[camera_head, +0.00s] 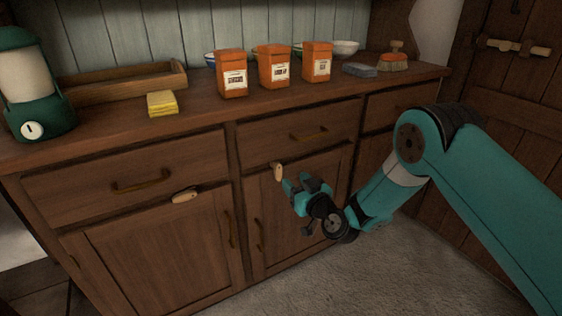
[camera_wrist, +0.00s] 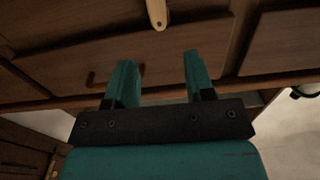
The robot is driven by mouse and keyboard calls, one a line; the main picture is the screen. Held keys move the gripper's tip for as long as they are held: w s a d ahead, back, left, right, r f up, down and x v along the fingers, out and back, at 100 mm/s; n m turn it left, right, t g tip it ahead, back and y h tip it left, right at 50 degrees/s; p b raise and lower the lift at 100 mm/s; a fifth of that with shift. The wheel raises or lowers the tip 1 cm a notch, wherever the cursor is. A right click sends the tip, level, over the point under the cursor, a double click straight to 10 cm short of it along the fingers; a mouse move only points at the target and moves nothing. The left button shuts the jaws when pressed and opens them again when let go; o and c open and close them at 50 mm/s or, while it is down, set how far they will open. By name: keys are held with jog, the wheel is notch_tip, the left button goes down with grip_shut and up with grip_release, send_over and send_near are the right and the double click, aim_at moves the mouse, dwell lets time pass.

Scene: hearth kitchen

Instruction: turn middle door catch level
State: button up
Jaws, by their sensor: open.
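The middle door catch (camera_head: 278,172) is a small pale wooden piece at the top left of the middle cabinet door (camera_head: 290,215). It stands upright, not level. It also shows in the wrist view (camera_wrist: 156,14) at the top, ahead of the fingertips and roughly in line with the gap between them. My gripper (camera_head: 298,183) is open and empty, just right of and a little below the catch in the head view. In the wrist view, the two teal fingers (camera_wrist: 159,62) are apart, with nothing between them. No contact with the catch shows.
The left door catch (camera_head: 185,196) lies nearly level. Drawer handles (camera_head: 141,181) jut from the cabinet front. The counter holds a green lantern (camera_head: 36,88), a wooden tray (camera_head: 120,86), a yellow sponge (camera_head: 162,103), orange canisters (camera_head: 274,66) and a brush (camera_head: 393,62). My arm covers part of the right side.

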aim_at(279, 167)
jog(key=x, duration=0.8)
jog(key=shift+w+a, duration=0.2)
grip_shut()
